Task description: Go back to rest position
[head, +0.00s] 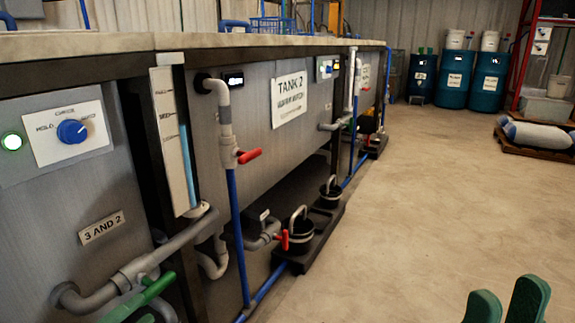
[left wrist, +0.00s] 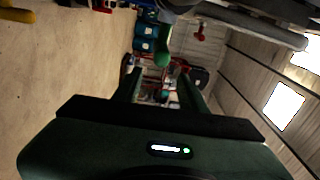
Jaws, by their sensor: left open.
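Two green fingers of my right gripper (head: 506,300) rise at the bottom right of the head view, with a gap between them and nothing held. My left gripper (left wrist: 160,92) shows in the left wrist view, its fingers apart and empty. A green valve handle (head: 145,295) sits on the grey pipe at the lower left of the head view. What looks like the same handle (left wrist: 163,50) is close ahead of my left gripper in its wrist view, seemingly apart from the fingers.
Grey tanks (head: 180,50) with pipes and red valves line the left. Blue drums (head: 455,80) and a pallet with a sack (head: 540,134) are at the back right. The middle floor is clear.

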